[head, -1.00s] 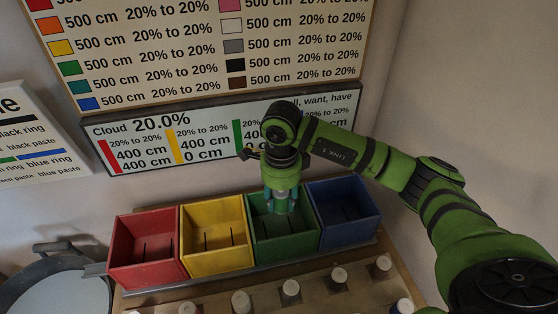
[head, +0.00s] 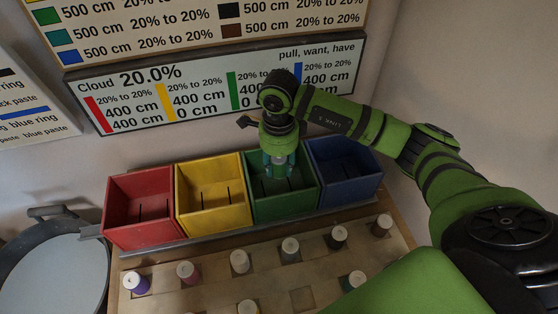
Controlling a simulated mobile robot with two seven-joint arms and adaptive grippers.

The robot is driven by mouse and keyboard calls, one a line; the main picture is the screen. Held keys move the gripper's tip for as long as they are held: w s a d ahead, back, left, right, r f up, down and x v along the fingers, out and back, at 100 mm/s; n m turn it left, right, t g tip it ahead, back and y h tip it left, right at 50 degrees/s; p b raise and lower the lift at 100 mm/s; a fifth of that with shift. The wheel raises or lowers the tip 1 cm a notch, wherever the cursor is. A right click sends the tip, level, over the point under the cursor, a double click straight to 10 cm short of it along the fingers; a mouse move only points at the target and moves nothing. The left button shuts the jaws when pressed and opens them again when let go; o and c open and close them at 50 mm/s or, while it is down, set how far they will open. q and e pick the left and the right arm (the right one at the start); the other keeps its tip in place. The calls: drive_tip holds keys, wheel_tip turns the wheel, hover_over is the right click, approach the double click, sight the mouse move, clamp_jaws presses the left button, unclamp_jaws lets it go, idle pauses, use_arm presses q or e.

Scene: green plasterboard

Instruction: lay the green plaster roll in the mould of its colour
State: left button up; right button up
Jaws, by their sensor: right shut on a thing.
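My right gripper (head: 279,162) points down into the top of the green mould (head: 263,208), an open box third from the left in a row. It is shut on the green plaster roll, which the fingers and the gripper body largely hide; I cannot tell whether the roll touches the mould floor. The red mould (head: 143,235), the yellow mould (head: 213,229) and the blue mould (head: 350,192) stand in the same row, with the blue one right of the green. Their visible insides look empty. My left gripper is out of view.
In front of the moulds, a wooden rack (head: 218,279) holds several white-topped rolls, including a purple one (head: 136,283). A pan (head: 55,270) stands at the left. Signs (head: 220,92) hang on the wall close behind the moulds.

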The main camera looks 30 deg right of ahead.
drive_tip(key=o, duration=1.3)
drive_tip(key=shift+c, duration=0.2)
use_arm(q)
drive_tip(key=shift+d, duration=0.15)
use_arm(e)
drive_tip(key=shift+r, duration=0.25)
wheel_tip(320, 180, up, 12)
drive_tip(key=shift+f, duration=0.2)
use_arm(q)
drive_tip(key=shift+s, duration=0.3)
